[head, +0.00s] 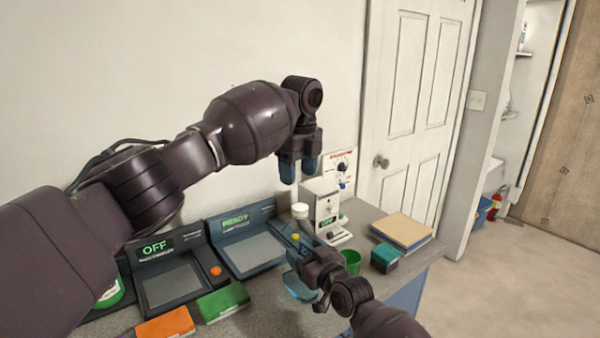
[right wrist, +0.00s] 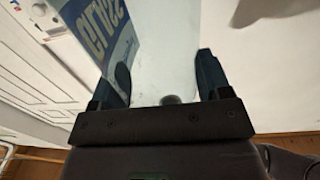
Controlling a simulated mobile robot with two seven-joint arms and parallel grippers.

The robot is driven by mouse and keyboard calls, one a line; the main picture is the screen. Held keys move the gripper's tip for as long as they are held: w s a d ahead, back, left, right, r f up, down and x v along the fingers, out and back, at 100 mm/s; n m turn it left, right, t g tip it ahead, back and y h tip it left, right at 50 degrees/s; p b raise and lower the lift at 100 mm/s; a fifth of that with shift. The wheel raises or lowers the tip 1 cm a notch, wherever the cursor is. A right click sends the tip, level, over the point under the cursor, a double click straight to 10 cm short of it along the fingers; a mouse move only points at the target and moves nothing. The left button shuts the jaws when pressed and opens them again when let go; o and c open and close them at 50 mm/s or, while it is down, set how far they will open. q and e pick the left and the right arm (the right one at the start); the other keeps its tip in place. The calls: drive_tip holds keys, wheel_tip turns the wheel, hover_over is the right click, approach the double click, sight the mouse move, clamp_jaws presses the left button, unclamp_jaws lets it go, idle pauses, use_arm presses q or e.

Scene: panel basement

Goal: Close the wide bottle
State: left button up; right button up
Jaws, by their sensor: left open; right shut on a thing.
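My right gripper (head: 305,256) is low at the middle of the bench and is shut on a pale, see-through thing. In the right wrist view this pale thing (right wrist: 165,70) stands between the two dark blue fingers (right wrist: 168,85); it looks like the clear body of the wide bottle, but its outline is hard to make out. A short white cap-like piece (head: 300,210) shows just above it in the head view; I cannot tell whether it sits on the bottle. My left gripper (head: 298,168) is open and empty, pointing down above the white piece.
A white machine (head: 320,200) stands close behind the grippers. Two dark consoles, marked OFF (head: 170,275) and READY (head: 245,240), line the wall. A green cup (head: 350,262), teal box (head: 384,258) and tan-topped block (head: 402,230) are at right. Orange (head: 166,324) and green (head: 223,301) blocks lie in front.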

sight(300, 206)
use_arm(q)
drive_tip(key=n, duration=1.3)
drive_tip(key=shift+f, duration=0.15)
drive_tip(key=n, duration=0.5)
drive_tip(key=shift+s+d, duration=0.1)
drive_tip(key=n, duration=0.6)
drive_tip(key=shift+n, duration=0.4)
drive_tip(key=shift+f, duration=0.15)
drive_tip(key=shift+f, duration=3.95)
